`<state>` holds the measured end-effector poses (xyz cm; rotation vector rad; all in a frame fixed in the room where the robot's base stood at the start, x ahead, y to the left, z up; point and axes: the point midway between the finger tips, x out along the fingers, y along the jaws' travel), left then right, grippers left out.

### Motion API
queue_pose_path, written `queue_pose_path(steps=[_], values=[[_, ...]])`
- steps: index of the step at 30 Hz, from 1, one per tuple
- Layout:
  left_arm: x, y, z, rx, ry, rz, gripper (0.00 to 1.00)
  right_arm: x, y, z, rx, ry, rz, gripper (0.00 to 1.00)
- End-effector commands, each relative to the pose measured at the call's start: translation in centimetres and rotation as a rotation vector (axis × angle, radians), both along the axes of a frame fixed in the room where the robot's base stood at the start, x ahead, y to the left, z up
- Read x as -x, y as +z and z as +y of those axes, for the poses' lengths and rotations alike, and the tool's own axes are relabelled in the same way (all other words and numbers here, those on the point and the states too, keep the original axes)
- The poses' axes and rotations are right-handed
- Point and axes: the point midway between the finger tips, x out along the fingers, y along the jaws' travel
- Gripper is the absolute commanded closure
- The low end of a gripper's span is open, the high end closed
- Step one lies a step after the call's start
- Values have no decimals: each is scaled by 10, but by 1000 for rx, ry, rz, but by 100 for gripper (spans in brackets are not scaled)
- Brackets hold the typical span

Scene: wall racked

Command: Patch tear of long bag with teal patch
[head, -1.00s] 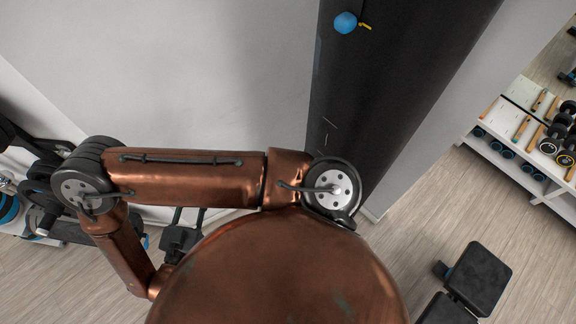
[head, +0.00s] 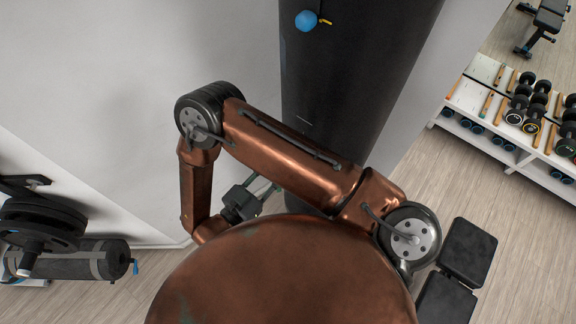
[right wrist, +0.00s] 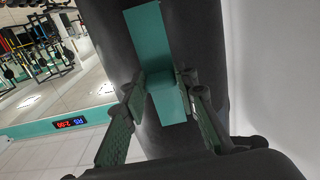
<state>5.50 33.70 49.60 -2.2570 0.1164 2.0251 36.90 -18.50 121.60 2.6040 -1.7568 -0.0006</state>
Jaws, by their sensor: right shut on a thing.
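The long bag (head: 355,90) is a tall black cylinder at the top middle of the head view. It also fills the middle of the right wrist view (right wrist: 105,25). A small pale mark (head: 303,120) shows on its side; I cannot tell if it is the tear. My right gripper (right wrist: 162,88) is shut on the teal patch (right wrist: 150,35), a flat strip reaching up in front of the bag. I cannot tell whether the patch touches the bag. In the head view the gripper (head: 258,190) is small, beyond my copper arm and beside the lower bag. The left gripper is out of view.
A blue ball with a yellow piece (head: 306,20) sits on the upper bag. A white dumbbell rack (head: 515,130) stands at right, a black bench (head: 466,252) at lower right, weight equipment (head: 60,235) at left. A pale wall (head: 130,100) runs left of the bag.

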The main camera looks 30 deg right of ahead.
Motion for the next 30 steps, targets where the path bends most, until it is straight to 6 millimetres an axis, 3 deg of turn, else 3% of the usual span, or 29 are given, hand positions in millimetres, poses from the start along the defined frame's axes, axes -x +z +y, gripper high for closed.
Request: queue_pose_path(steps=[8,15,30], values=[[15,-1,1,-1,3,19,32,0,0,-1,0,-2,0,90],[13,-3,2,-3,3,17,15,-2,2,-6,3,2,-2,90],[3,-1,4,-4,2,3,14,-19,2,-49,3,0,-2,90]])
